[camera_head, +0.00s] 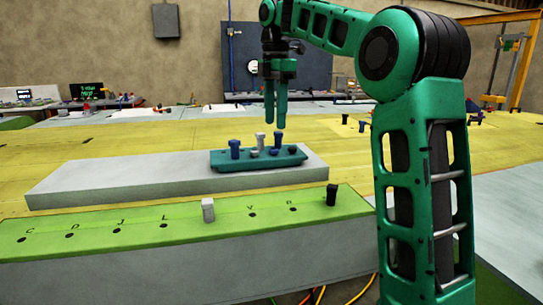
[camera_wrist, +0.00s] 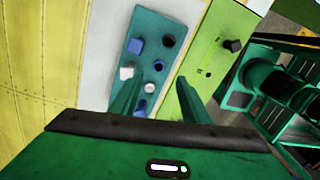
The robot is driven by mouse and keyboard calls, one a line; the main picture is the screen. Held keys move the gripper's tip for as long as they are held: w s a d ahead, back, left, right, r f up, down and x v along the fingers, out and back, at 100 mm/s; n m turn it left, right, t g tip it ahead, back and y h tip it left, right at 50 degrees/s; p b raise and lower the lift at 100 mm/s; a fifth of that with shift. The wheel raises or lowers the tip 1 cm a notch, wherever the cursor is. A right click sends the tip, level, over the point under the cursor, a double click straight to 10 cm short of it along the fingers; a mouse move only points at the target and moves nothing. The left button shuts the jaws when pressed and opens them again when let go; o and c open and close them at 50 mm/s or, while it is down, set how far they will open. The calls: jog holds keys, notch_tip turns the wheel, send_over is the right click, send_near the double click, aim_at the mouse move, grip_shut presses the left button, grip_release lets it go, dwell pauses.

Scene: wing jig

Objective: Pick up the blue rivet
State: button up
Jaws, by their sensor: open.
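A teal tray (camera_head: 228,165) holds two upright blue rivets, one at its left end (camera_head: 235,148) and one right of centre (camera_head: 278,140). A pale grey rivet (camera_head: 260,141) stands between them. A front row has short heads in grey (camera_head: 254,153), dark blue (camera_head: 274,151) and black (camera_head: 293,151). My gripper (camera_head: 275,127) is open and empty, pointing down above the tray, apart from the rivets.
The tray rests on a long grey block (camera_head: 110,183) on the yellow wing surface (camera_head: 60,165). In front, a green strip (camera_head: 110,228) has lettered holes, a grey rivet (camera_head: 208,210) and a black rivet (camera_head: 332,195). The block's left part is clear.

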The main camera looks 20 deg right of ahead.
aim_at(274, 155)
jog(key=shift+w+a+f, duration=0.1)
jog(key=shift+f, duration=2)
jog(key=shift+w+f, duration=0.1)
jog(key=shift+f, duration=2)
grip_shut()
